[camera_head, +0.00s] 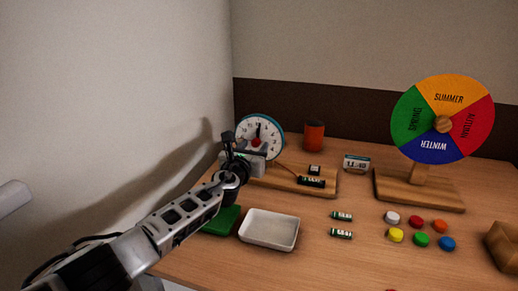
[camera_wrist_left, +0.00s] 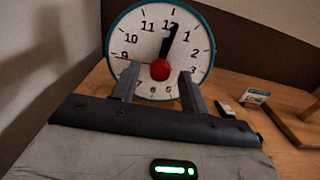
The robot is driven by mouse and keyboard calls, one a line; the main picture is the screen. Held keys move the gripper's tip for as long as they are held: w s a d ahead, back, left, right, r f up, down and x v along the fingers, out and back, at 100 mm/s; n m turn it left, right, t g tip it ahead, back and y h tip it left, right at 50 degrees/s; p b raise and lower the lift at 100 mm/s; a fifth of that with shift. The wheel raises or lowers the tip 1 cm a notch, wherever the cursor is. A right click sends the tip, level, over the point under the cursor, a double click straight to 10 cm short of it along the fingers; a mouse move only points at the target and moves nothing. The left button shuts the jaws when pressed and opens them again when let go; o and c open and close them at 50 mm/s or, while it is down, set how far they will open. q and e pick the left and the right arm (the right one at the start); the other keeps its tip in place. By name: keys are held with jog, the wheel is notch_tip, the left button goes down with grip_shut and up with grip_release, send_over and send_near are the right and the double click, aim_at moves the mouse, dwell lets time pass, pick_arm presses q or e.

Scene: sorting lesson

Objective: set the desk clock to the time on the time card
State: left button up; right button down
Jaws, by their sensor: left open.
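The desk clock (camera_head: 270,129) stands at the back left of the desk, with a white face and teal rim. In the left wrist view the clock (camera_wrist_left: 135,45) shows a red knob (camera_wrist_left: 160,70) at its centre. A black hand points up, just right of the 12; I cannot separate a second black hand. The time card (camera_head: 356,163) stands right of the clock; its digits are too small to read surely. It also shows in the left wrist view (camera_wrist_left: 256,96). My left gripper (camera_head: 236,144) is open before the clock, its fingertips (camera_wrist_left: 158,82) either side of the knob in view. Contact is unclear.

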pick_arm(q)
grip_shut()
jog(key=shift+n, duration=0.4)
dwell(0.6)
